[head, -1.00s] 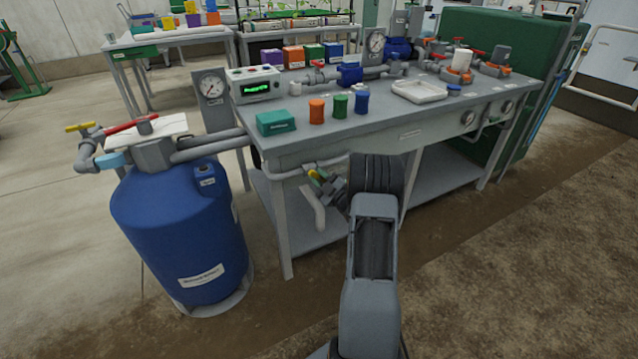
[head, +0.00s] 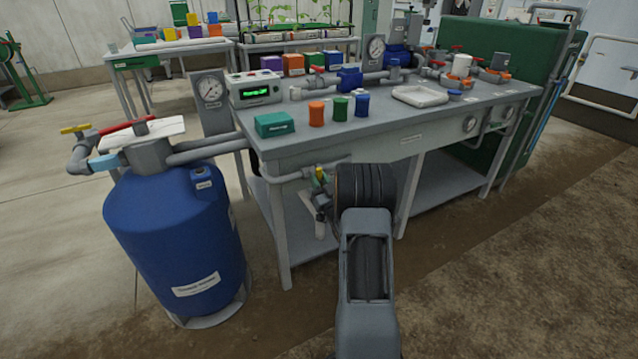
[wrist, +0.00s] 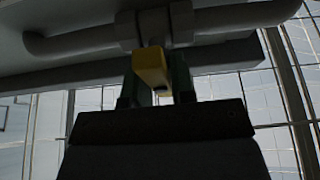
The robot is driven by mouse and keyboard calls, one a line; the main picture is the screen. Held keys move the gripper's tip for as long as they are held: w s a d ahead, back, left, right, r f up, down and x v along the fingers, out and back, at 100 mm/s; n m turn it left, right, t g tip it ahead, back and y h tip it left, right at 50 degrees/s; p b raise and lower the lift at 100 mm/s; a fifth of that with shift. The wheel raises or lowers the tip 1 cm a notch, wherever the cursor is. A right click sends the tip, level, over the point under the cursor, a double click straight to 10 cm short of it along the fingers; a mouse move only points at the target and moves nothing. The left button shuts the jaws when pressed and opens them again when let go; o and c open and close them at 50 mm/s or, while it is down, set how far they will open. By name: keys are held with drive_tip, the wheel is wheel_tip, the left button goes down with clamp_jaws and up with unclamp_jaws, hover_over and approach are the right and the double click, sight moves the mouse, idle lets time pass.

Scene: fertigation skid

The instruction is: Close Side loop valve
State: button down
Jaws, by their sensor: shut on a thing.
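A small valve with a yellow handle (head: 320,174) sits on a grey pipe at the near left corner of the bench, below the top. In the wrist view the yellow handle (wrist: 152,68) stands between my two dark green fingers, under the pipe (wrist: 80,42). My gripper (wrist: 154,88) is shut on this handle. In the head view my gripper (head: 322,186) is small and partly hidden by my dark wrist. The valve's label is not readable, and its body is largely covered in the head view.
The grey bench (head: 375,138) carries orange, green and blue bottles, a teal box (head: 275,124) and a white tray (head: 419,96). A blue tank (head: 180,235) with a yellow and red handled valve stands left. Bare floor lies at the right front.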

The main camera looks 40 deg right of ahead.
drive_tip(key=shift+f+m, duration=0.1)
drive_tip(key=shift+m, duration=0.5)
drive_tip(key=c, duration=1)
unclamp_jaws()
drive_tip(key=shift+c, duration=0.2)
drive_tip(key=p+v, duration=0.1)
drive_tip(key=v, duration=1.2)
drive_tip(key=shift+s+a, duration=0.25)
drive_tip(key=shift+s, duration=0.1)
